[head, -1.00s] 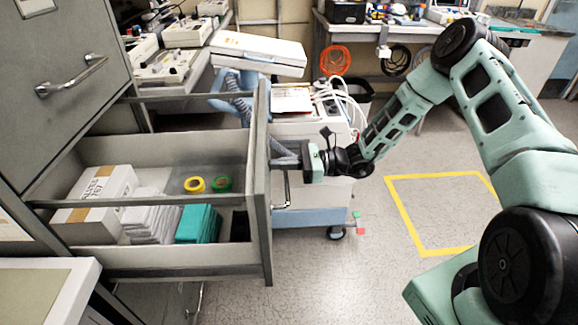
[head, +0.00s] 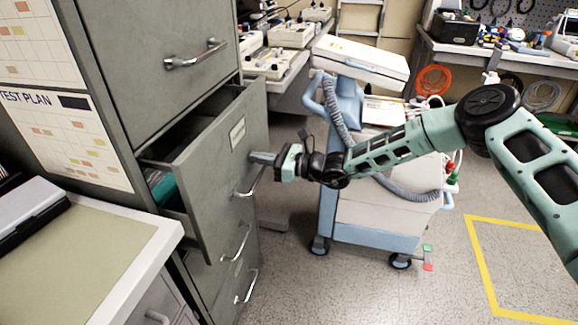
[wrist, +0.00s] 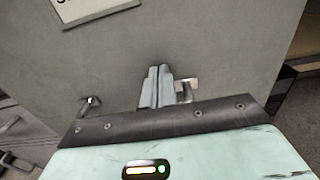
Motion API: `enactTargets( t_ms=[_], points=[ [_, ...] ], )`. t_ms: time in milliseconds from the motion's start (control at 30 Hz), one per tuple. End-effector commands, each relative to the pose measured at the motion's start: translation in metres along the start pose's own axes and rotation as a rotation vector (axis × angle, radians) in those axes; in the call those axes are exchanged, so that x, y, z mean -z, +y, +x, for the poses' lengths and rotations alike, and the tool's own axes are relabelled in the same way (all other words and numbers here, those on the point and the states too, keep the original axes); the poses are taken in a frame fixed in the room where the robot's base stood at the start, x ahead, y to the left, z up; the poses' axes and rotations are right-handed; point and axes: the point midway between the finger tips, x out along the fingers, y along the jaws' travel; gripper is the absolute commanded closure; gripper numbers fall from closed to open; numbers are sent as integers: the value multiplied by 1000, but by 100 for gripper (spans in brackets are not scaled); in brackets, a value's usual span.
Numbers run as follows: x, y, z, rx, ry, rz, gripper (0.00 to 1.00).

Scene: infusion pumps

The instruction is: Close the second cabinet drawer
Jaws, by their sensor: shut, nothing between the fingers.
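The second cabinet drawer (head: 225,165) is partly open, sticking out of the grey filing cabinet (head: 120,50). Its front carries a label and a bar handle (head: 250,183). A little of its teal contents (head: 162,187) shows through the remaining gap. My gripper (head: 264,158) is shut and empty, with its fingertips at the outer face of the drawer front, above the handle. In the wrist view the closed fingers (wrist: 156,85) point at the grey drawer front (wrist: 210,40) and appear to touch it. The drawer handle is partly hidden behind the fingers there.
A wheeled medical cart (head: 375,205) with a hose stands just right of the drawer, behind my arm. A white-edged desk (head: 150,235) is at the front left. The top drawer (head: 160,60) and lower drawers are shut. Floor is clear at the front right.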

Motion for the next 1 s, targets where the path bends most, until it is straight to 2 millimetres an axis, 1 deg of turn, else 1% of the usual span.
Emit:
enactTargets(
  t_ms=[33, 200, 400, 633, 1000],
  points=[
    [4, 2, 14, -3, -2, 0, 100],
    [3, 1, 49, -2, -1, -1, 100],
    [2, 0, 75, -1, 0, -1, 100],
    [1, 0, 87, 0, 1, 0, 100],
    [-2, 0, 90, 1, -2, 0, 100]
  ],
)
